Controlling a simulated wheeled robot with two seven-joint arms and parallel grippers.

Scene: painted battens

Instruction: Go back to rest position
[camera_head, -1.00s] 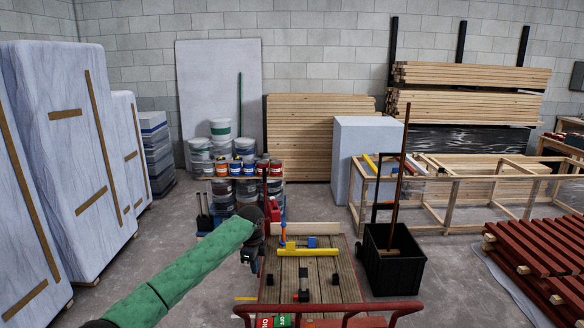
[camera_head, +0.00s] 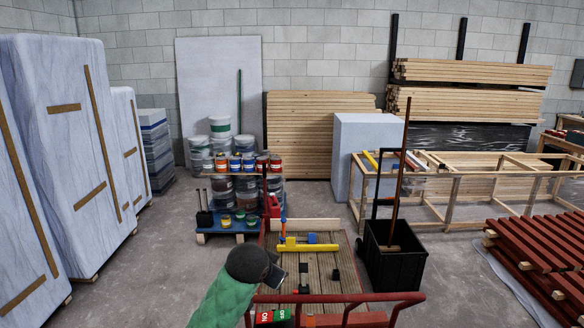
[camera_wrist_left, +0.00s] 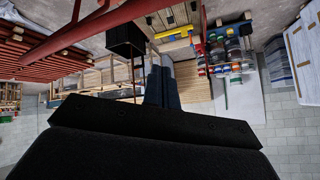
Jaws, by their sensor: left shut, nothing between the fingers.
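My left arm in its green sleeve comes in from the bottom of the head view. Its dark wrist and gripper (camera_head: 277,275) are over the near left side of the wooden cart deck (camera_head: 322,268), partly hidden by the wrist itself. In the left wrist view the two dark fingers (camera_wrist_left: 162,86) are together with nothing between them. A blue block (camera_head: 312,238) is at the batten. My right gripper is in neither view.
The cart's red handle rail (camera_head: 345,298) is close to my left arm. A black bin (camera_head: 395,262) with a broom stands right of the cart. A blue pallet (camera_head: 225,228) with cans is at the left. Red battens (camera_head: 545,250) lie at the far right. Grey floor is open at left.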

